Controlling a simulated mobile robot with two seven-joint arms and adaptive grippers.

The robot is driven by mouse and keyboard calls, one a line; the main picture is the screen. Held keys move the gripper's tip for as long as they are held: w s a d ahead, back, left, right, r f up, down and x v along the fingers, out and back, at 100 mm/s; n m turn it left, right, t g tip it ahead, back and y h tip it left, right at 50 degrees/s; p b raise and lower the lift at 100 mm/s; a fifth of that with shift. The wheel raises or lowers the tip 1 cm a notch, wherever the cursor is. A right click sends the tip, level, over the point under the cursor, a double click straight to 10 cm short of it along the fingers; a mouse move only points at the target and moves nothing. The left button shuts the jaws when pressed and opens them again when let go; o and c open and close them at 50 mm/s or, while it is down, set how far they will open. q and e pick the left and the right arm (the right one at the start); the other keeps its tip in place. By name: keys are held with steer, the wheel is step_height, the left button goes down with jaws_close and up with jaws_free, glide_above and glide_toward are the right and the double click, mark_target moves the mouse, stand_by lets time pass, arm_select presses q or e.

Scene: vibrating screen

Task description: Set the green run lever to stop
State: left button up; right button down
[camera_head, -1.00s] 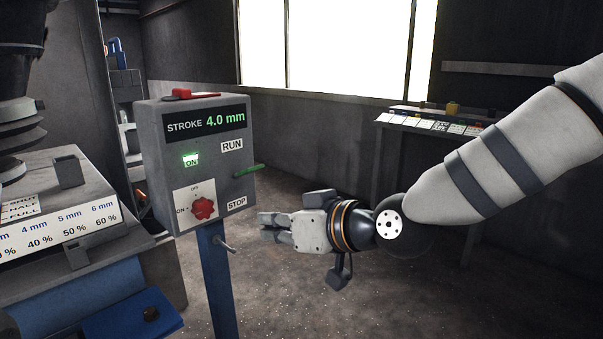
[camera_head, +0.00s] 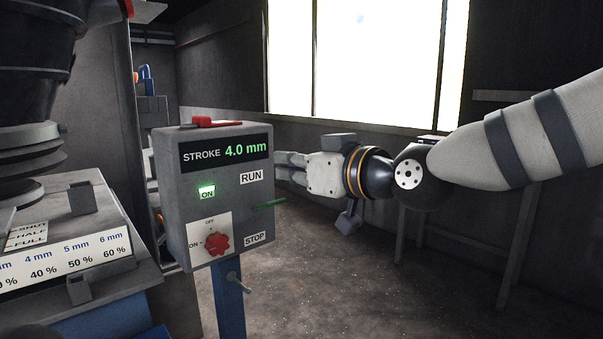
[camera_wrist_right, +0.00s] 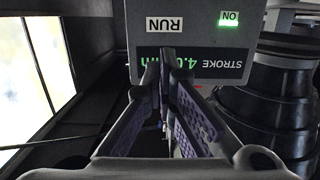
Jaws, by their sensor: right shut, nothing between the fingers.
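The grey control box (camera_head: 212,210) stands on a blue post. Its green run lever (camera_head: 270,204) sticks out from the right side, at a height between the RUN label (camera_head: 251,176) and the STOP label (camera_head: 255,238). My right gripper (camera_head: 279,167) is shut and empty, just right of the box at about RUN-label height, above the lever and apart from it. In the right wrist view the closed fingers (camera_wrist_right: 167,58) overlap the box face (camera_wrist_right: 190,35), which appears upside down; I cannot make out the lever there. My left gripper is not in view.
The box front has a red rotary knob (camera_head: 217,244), a lit green ON lamp (camera_head: 207,192) and a display reading 4.0 mm. A red-handled part (camera_head: 215,122) lies on top. Machinery with a scale plate (camera_head: 70,258) stands left. Floor right of the post is clear.

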mark_target(265, 206)
steer(key=x, duration=0.4)
steer(key=shift+w+f, duration=0.1)
steer(key=shift+f, duration=0.2)
steer(key=shift+a+f, duration=0.1)
steer(key=shift+f, duration=0.2)
steer(key=shift+s+d+f, duration=0.2)
steer(key=shift+f, duration=0.2)
steer(key=shift+s+d+f, duration=0.15)
steer(key=shift+s+f, duration=0.05)
steer(key=shift+f, duration=0.2)
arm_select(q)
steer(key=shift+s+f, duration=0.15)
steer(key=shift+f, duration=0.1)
arm_select(e)
steer(key=shift+s+d+f, duration=0.1)
steer(key=shift+s+f, duration=0.1)
steer(key=shift+f, duration=0.25)
